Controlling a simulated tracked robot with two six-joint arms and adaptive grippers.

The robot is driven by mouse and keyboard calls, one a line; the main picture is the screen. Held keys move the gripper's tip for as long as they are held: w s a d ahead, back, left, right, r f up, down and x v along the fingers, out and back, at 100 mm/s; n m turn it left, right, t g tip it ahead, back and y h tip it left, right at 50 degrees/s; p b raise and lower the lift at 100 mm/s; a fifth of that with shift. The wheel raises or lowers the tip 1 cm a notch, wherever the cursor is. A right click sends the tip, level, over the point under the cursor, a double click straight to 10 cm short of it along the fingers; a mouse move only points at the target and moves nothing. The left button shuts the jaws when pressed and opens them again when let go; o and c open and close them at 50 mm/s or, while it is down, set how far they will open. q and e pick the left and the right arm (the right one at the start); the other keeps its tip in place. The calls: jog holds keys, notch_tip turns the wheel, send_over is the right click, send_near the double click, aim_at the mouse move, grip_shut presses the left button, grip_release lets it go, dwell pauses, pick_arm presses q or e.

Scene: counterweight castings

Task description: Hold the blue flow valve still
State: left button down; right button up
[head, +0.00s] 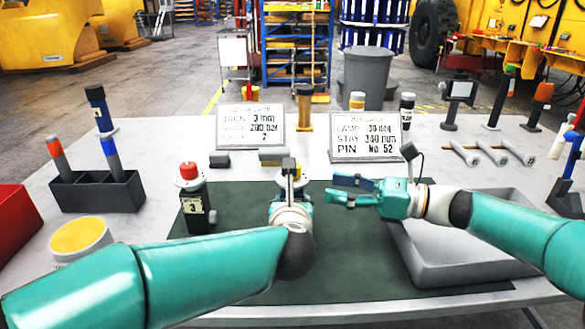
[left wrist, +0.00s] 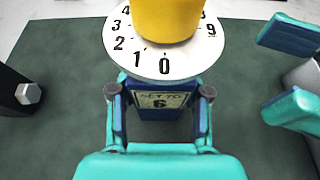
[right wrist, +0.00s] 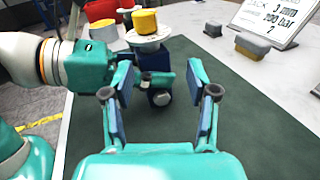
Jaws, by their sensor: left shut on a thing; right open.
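The blue flow valve (left wrist: 160,103) stands upright on the green mat, with a yellow knob (left wrist: 165,15) on a white numbered dial (left wrist: 150,58). Its label reads "SET TO 6"; the dial's 0 faces the left wrist camera. My left gripper (left wrist: 160,97) is shut on the blue body, one finger on each side, below the dial. In the head view my left arm hides most of the valve; the right wrist view shows its knob (right wrist: 145,22) clearly. My right gripper (head: 343,190) is open and empty, to the right of the valve and apart from it.
A red-knobbed valve marked 3 (head: 194,205) stands left of my left gripper. A grey tray (head: 460,270) lies under my right arm. Two sign boards (head: 250,126) stand behind, with small grey blocks before the left one. The green mat (head: 350,270) is bare in front.

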notch_tip(320, 180, up, 3)
jog(key=s+d+t, duration=0.1)
jog(key=s, duration=0.2)
jog(key=x, duration=1.1)
jog(key=shift+w, duration=0.35)
jog(key=shift+r, duration=0.1)
grip_shut()
